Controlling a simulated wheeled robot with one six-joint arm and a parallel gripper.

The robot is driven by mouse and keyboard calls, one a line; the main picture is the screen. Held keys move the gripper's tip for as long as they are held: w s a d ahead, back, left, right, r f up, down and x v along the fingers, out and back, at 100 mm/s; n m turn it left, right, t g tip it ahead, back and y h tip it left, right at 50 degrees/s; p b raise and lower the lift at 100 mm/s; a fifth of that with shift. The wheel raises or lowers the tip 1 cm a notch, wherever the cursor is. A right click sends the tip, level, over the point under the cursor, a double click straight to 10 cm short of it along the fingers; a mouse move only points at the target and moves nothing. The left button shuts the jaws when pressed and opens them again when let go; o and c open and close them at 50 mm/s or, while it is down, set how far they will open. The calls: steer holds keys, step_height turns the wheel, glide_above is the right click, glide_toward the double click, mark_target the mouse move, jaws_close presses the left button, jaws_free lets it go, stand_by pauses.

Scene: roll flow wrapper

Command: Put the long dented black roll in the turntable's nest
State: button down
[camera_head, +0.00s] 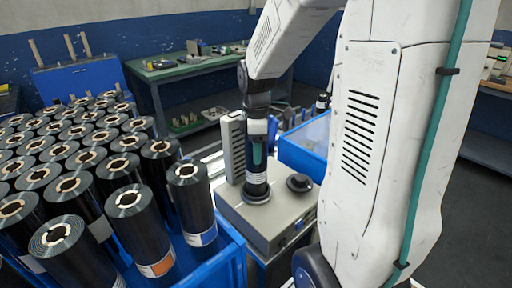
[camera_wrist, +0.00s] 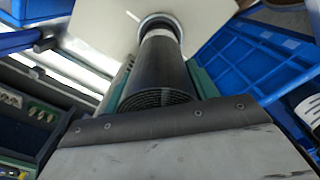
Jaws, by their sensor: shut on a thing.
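A black roll (camera_head: 256,180) with a pale label band near its lower end stands upright under my wrist. My gripper (camera_head: 257,154) is shut on it, one teal finger showing across its side. In the wrist view the roll (camera_wrist: 165,68) lies between my two teal fingers (camera_wrist: 163,85). Its far end meets a ring, the nest (camera_wrist: 157,18), on the pale turntable top (camera_wrist: 100,20). In the head view its foot is at a dark ring on the grey machine (camera_head: 240,218). I cannot tell whether it is fully seated. No dent shows on the visible side.
A blue crate (camera_head: 238,262) full of upright black rolls (camera_head: 135,225) fills the left. A grey upright housing (camera_head: 232,145) stands close left of the held roll, and a dark knob (camera_head: 299,183) close right. A blue bin (camera_head: 305,150) and a green workbench (camera_head: 190,66) are behind.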

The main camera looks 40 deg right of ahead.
steer(key=shift+f, duration=0.15)
steer(key=shift+c, duration=2.2)
jaws_free()
step_height(320, 180, up, 12)
steer(key=shift+r, duration=0.1)
steer(key=s+a+m, duration=0.5)
steer(key=s+a, duration=0.2)
steer(key=s, duration=0.2)
steer(key=s+a+f+m+t, duration=0.1)
steer(key=s+a+m, duration=0.4)
steer(key=s, duration=0.5)
steer(key=a, duration=0.2)
steer(key=shift+s+a+f+m, duration=0.25)
steer(key=shift+a+f+m, duration=0.05)
steer(key=shift+a, duration=0.05)
